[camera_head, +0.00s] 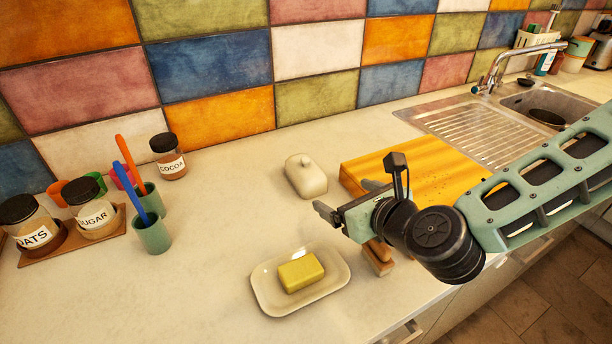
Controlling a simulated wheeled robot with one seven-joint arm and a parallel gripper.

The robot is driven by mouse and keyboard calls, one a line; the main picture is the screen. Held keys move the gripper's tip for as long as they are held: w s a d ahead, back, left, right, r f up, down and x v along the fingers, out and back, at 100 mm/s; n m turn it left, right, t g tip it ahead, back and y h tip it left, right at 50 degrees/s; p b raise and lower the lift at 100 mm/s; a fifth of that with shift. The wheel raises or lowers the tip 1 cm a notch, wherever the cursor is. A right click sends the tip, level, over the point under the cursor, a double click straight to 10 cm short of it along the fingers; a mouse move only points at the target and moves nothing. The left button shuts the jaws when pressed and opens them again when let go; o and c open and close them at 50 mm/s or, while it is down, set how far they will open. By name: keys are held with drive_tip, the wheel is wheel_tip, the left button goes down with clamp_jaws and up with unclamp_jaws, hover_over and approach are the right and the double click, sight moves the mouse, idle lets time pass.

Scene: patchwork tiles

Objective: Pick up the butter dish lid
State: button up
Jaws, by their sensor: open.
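The butter dish lid (306,176) is a cream, rounded cover with a small knob on top. It sits upright on the counter, apart from its dish. The butter dish (264,294) is a pale oval plate nearer the front, with a yellow block of butter (300,271) on it. My gripper (345,200) is open and empty, just right of and in front of the lid and above the counter. One dark finger points left below the lid in the picture.
A wooden cutting board (432,172) lies right of the lid, partly behind my arm. Jars labelled sugar (95,214) and cocoa (170,163), and green cups (152,234) with toothbrush-like sticks, stand at left. The sink (545,100) is at back right. The counter left of the lid is clear.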

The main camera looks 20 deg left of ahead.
sight(312, 175)
drive_tip(key=shift+w+a+m, duration=0.1)
drive_tip(key=shift+w+m, duration=0.3)
drive_tip(key=p+x, duration=0.3)
drive_tip(key=x, duration=0.8)
drive_tip(key=shift+w+a+f, duration=0.1)
drive_tip(key=shift+w+a, duration=0.15)
drive_tip(key=shift+w, duration=0.1)
drive_tip(key=p+x, duration=0.2)
drive_tip(key=x, duration=0.2)
drive_tip(key=shift+w+a, duration=0.15)
drive_tip(key=shift+a, duration=0.1)
drive_tip(key=shift+w+a+f, duration=0.15)
drive_tip(key=shift+w+a, duration=0.05)
drive_tip(key=shift+w, duration=0.05)
drive_tip(key=c, duration=1.2)
